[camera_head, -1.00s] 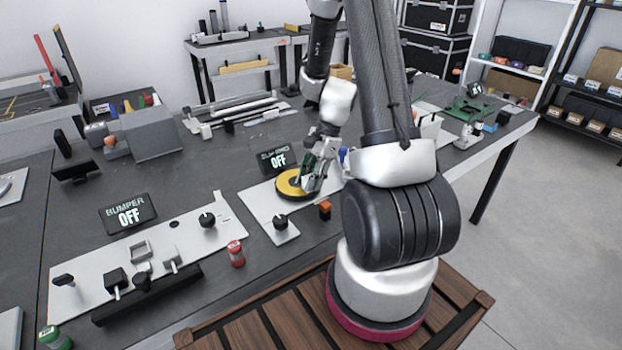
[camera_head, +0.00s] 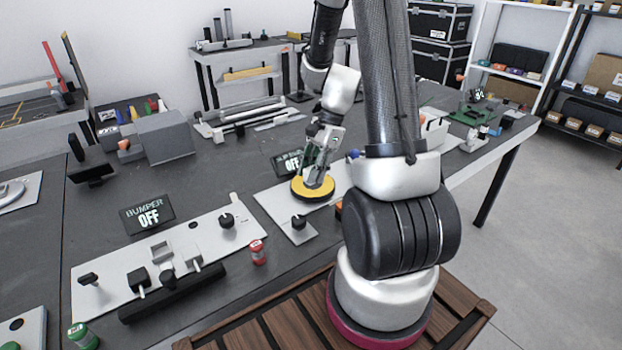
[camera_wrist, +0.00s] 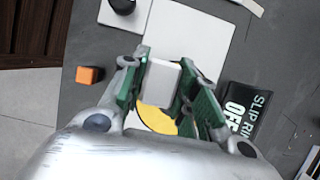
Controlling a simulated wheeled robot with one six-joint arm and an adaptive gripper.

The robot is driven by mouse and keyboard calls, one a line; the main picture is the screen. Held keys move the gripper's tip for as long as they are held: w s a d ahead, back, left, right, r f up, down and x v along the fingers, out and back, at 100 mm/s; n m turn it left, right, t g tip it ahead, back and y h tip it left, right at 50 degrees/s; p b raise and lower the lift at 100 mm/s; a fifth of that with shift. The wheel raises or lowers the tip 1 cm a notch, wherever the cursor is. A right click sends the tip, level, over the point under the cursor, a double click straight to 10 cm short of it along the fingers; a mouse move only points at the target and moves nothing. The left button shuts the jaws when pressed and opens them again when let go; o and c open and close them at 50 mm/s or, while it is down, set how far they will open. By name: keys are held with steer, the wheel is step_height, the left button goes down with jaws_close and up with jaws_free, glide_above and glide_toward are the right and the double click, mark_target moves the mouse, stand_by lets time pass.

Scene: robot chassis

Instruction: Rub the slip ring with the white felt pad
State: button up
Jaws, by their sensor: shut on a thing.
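The slip ring (camera_head: 312,191) is a yellow disc with a dark rim, lying on a pale plate (camera_head: 272,203) on the bench. My gripper (camera_wrist: 163,88), with green fingers, is shut on the white felt pad (camera_wrist: 162,80), a white block between the fingertips. In the wrist view, part of the yellow disc (camera_wrist: 158,117) shows below the pad. In the head view, my gripper (camera_head: 318,172) is over the disc's back part and hides some of it. I cannot tell whether the pad touches the disc.
A black sign (camera_wrist: 236,108) reading SLIP RI... and OFF stands behind the disc. A black knob (camera_head: 299,222) is on the plate's front end. An orange cube (camera_wrist: 89,75) lies beside the plate. A bumper panel (camera_head: 210,238) and a red jar (camera_head: 257,252) are to the left.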

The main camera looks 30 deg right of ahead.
steer(key=shift+r, duration=1.55)
